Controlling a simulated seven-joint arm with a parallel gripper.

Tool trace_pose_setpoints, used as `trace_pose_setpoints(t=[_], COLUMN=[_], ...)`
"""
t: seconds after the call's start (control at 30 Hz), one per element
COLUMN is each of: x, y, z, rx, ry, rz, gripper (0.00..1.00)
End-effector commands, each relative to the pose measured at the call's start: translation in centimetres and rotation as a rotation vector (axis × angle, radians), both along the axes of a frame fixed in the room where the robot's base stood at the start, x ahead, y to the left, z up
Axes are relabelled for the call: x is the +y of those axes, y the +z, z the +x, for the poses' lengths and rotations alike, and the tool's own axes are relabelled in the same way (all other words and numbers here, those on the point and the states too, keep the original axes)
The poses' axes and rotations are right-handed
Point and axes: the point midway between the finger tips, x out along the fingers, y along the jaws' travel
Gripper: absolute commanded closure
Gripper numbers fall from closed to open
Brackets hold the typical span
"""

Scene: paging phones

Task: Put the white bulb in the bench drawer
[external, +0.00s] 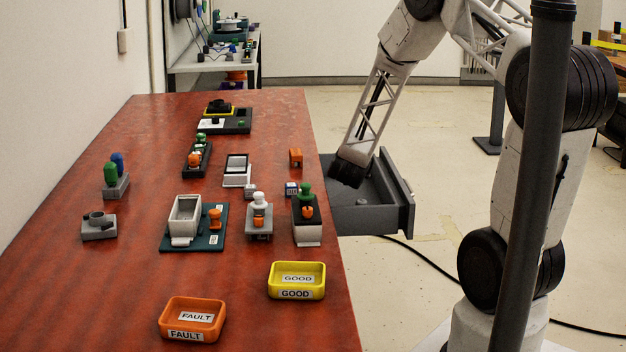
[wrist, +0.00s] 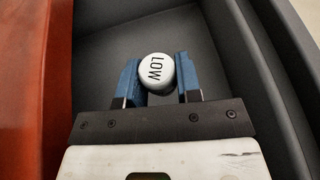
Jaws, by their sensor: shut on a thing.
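My gripper (external: 348,178) reaches down into the open grey bench drawer (external: 402,190) at the table's right side. The fingertips are not clear in the external view. Another white knob-shaped piece (external: 259,198) stands on a grey stand on the table.
The red table (external: 120,290) holds several fixtures with green and orange bulbs. A yellow GOOD tray (external: 297,292) and an orange FAULT tray (external: 192,334) are at the near end. A dark post (external: 548,180) stands in the right foreground.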

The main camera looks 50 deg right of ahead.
Motion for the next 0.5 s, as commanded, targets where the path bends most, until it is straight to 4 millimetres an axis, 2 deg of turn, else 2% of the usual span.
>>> trace_pose_setpoints(t=[0.5], x=[0.02], y=[-1.09], z=[-0.03], rx=[0.002], ry=[0.0], rz=[0.001], gripper=[0.91])
